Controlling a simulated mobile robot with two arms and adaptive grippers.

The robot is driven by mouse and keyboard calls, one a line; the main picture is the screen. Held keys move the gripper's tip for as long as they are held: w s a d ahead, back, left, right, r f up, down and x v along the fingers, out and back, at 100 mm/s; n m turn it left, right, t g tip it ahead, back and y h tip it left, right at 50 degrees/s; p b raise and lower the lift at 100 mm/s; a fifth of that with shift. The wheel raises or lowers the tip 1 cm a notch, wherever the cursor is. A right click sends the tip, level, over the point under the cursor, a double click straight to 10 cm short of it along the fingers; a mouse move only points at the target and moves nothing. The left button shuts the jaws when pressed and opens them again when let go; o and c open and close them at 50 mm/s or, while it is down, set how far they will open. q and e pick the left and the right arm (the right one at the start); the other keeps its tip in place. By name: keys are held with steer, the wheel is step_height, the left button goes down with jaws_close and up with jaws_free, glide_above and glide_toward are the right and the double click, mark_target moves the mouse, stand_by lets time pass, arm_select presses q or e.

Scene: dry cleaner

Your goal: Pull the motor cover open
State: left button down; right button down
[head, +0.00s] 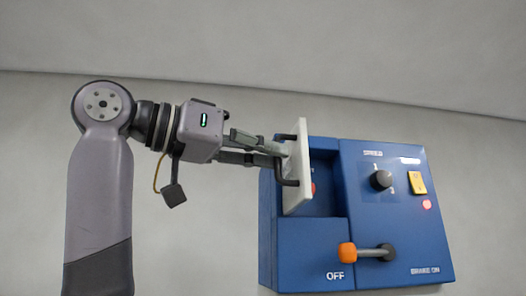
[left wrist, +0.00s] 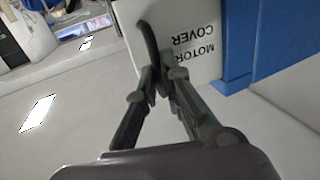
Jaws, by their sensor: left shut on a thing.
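The motor cover (head: 304,150) is a white panel with a black handle (head: 291,182), on the left part of the blue control box (head: 299,240). It stands swung out from the box, seen nearly edge-on, with the recess behind it showing. My left gripper (head: 278,154) is shut on the handle from the left. In the left wrist view the cover (left wrist: 195,18) carries the words MOTOR COVER, upside down, and the fingers (left wrist: 160,82) close around the handle (left wrist: 148,40). My right gripper is not in view.
The box's right face has a speed knob (head: 381,180), a yellow switch (head: 417,183), a lit red lamp (head: 427,204) and an orange-tipped lever (head: 347,252) pointing to OFF. A red part (head: 313,189) shows in the recess. The space left of the box is clear apart from my arm.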

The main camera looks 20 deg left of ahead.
arm_select(q)
steer(key=shift+a+r, duration=0.25)
steer(key=shift+a, duration=0.05)
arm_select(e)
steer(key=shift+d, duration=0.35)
arm_select(q)
steer(key=shift+a, duration=0.1)
steer(key=c, duration=2.2)
jaws_free()
steer(key=o, duration=0.4)
steer(key=shift+w+f, duration=0.2)
steer(key=shift+w, duration=0.25)
steer(key=shift+o, duration=0.4)
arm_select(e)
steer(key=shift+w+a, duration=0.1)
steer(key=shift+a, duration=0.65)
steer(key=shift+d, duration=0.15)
